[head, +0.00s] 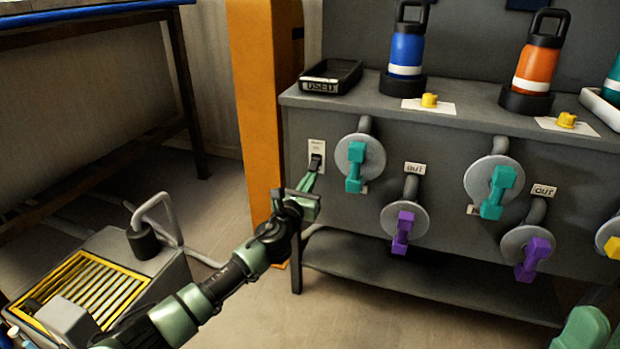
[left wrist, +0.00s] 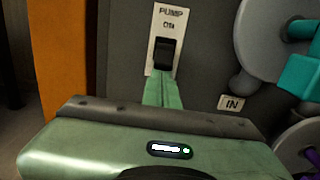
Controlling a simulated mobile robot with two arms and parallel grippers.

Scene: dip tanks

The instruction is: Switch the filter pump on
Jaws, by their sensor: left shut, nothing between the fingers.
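The pump switch (head: 315,161) is a black rocker on a white plate at the left end of the grey cabinet front. In the left wrist view the plate reads "PUMP" and "ON", with the black rocker (left wrist: 164,53) below the words. My left gripper (head: 311,174) is shut and empty, its fingertips right at the lower part of the rocker. In the left wrist view the green fingers (left wrist: 160,90) point up to the rocker's lower edge; I cannot tell whether they touch it. My right gripper is not clearly in view; only a green part of mine shows at the lower right.
A teal-handled valve (head: 355,165) is just right of the switch, with purple-handled valves (head: 402,230) lower down. An orange post (head: 255,100) stands left of the cabinet. A black "USED" tray (head: 331,77) and bottles stand on top. A yellow-grated unit (head: 85,285) is at lower left.

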